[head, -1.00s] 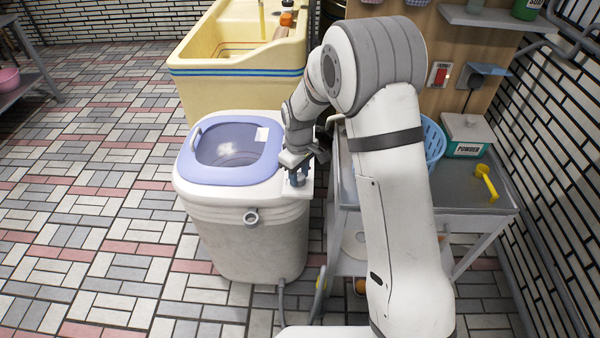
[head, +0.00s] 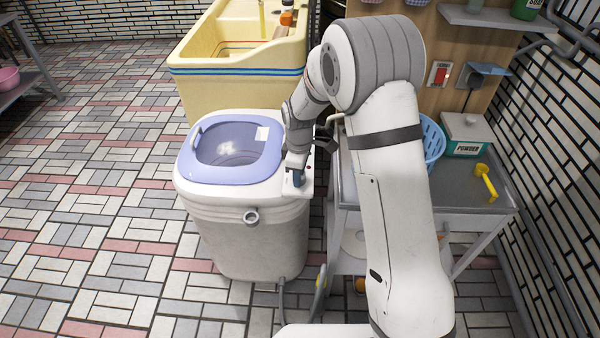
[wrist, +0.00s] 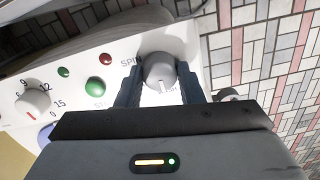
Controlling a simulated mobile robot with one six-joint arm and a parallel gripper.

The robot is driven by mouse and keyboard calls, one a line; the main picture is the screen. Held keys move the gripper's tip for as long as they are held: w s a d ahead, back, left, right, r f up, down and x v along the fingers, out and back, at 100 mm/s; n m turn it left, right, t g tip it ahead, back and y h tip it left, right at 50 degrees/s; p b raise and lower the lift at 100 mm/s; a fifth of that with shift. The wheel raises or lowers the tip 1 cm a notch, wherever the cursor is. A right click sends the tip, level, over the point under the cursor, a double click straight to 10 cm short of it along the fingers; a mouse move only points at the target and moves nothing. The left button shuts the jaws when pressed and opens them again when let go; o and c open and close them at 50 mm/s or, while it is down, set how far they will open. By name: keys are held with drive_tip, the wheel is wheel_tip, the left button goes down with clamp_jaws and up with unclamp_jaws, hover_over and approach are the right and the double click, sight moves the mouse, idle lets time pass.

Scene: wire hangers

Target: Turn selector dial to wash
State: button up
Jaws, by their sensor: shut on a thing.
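The selector dial (wrist: 160,68) is a grey-white round knob on the washing machine's white control panel. In the wrist view, the word SPIN shows to its left and partly hidden letters ending in SH show just below it. My gripper (wrist: 160,84) has one dark finger on each side of the dial and is shut on it. A pale mark shows at the dial's lower edge, but I cannot tell its exact setting. In the head view, my gripper (head: 295,178) is down on the panel at the machine's right side and hides the dial.
A timer dial (wrist: 33,102) with numbers sits left on the panel, with a green button (wrist: 96,87) and small red and green lights between. The washing machine (head: 250,235) has a blue-rimmed lid (head: 215,180). A grey table (head: 490,212) stands close on the right.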

drive_tip(key=o, duration=1)
drive_tip(key=shift+r+p, duration=0.5)
drive_tip(key=shift+r, duration=3.4)
drive_tip(key=shift+r, duration=0.1)
